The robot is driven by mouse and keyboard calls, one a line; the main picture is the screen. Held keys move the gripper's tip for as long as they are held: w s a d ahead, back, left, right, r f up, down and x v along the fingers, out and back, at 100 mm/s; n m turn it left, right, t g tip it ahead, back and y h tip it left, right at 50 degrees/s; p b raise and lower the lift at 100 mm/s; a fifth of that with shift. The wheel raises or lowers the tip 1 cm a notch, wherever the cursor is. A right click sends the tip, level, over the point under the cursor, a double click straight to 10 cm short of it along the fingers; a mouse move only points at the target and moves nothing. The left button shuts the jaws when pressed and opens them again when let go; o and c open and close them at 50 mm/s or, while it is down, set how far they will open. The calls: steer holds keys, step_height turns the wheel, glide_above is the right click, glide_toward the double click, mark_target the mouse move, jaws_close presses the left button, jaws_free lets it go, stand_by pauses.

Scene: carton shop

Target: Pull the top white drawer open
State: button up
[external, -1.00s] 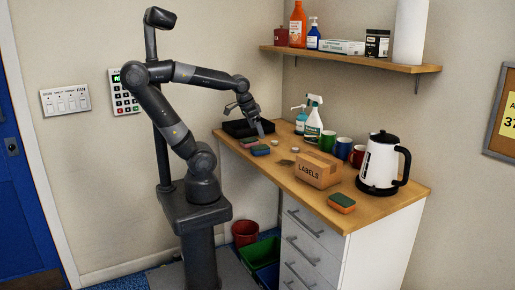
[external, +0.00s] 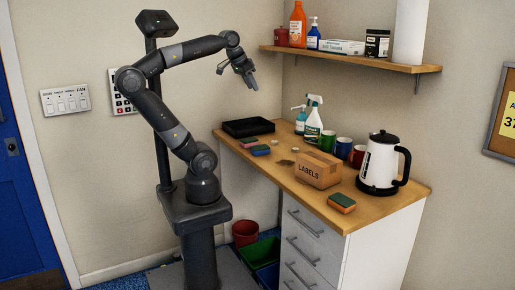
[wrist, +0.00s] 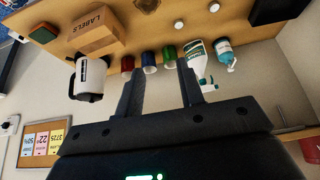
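The white drawer unit (external: 375,253) stands under the wooden counter. Its top white drawer (external: 318,217) has a grey bar handle (external: 304,222) and looks shut, with its front level with the drawers below. My gripper (external: 252,80) is raised in the air, well above the counter's back left part and far from the drawer. In the wrist view, the two fingers of my gripper (wrist: 160,88) are spread apart with nothing between them. The drawer does not show in the wrist view.
On the counter (external: 392,208) are a LABELS carton (external: 318,170), a kettle (external: 378,165), a sponge (external: 342,203), mugs (external: 343,147), spray bottles (external: 313,125) and a black tray (external: 248,127). A shelf (external: 350,58) hangs above. Bins (external: 262,252) stand left of the drawers.

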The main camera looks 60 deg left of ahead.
step_height(320, 180, up, 9)
steer(key=shift+r, duration=0.1)
steer(key=w+d+f+m+t+y, duration=0.1)
steer(key=w+d+m+y, duration=0.25)
steer(key=d, duration=0.55)
steer(key=w+d+f+m+y, duration=0.1)
steer(key=w+d+m+y, duration=0.15)
steer(key=d+m, duration=0.45)
steer(key=s+d+r+m+t, duration=0.15)
steer(key=s+d+t, duration=0.35)
steer(key=d, duration=0.6)
steer(key=s+d+r+m+t, duration=0.1)
steer(key=s+d+m+t, duration=0.15)
steer(key=s+d, duration=0.7)
glide_toward(303, 223)
steer(key=f, duration=0.1)
steer(key=shift+t, duration=0.35)
steer(key=x, duration=1)
steer(key=shift+a+f, duration=0.1)
steer(key=shift+a, duration=0.25)
steer(key=shift+c, duration=0.4)
jaws_close()
